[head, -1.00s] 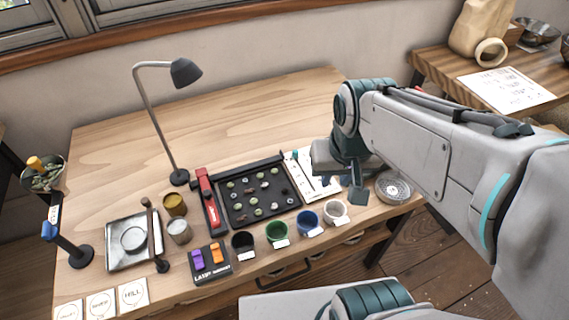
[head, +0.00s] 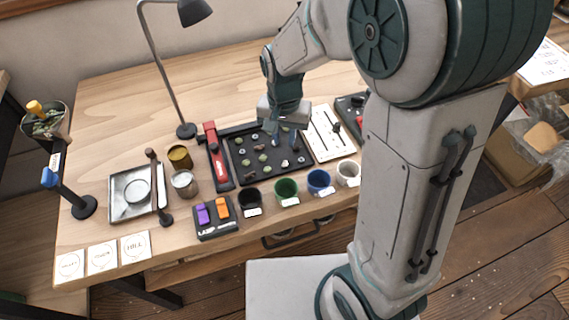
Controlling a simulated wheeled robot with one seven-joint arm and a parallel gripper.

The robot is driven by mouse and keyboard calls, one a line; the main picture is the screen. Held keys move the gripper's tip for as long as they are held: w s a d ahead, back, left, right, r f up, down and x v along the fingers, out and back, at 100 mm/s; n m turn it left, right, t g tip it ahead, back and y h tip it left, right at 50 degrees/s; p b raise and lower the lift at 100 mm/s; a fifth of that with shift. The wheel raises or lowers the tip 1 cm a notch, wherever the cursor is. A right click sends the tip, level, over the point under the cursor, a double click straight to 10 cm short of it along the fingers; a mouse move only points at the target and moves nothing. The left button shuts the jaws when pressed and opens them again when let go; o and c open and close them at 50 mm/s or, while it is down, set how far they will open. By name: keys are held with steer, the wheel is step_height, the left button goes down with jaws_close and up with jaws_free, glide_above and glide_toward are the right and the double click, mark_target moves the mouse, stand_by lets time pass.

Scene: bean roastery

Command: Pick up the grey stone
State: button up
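The black sorting tray (head: 236,172) lies on the wooden bench and holds several small lumps, mostly green, some brown or pale. A pale greyish lump (head: 284,163) lies in its front right part; it is too small to tell surely as the grey stone. My gripper (head: 285,143) points down over the tray's right half, behind that lump. Its two fingers look apart, with nothing visible between them. The gripper and wrist hide part of the tray's back right. I cannot tell how high the fingertips are above the tray.
Black, green (head: 286,190), blue (head: 319,183) and white cups stand in front of the tray. A red-handled tool (head: 215,157) is at its left, a white slider board (head: 328,134) at its right. A lamp (head: 160,65) stands behind left. The bench's back is clear.

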mark_target(285, 163)
step_height(285, 163, down, 9)
steer(key=shift+s+b, duration=0.15)
steer(key=shift+b, duration=0.2)
jaws_close()
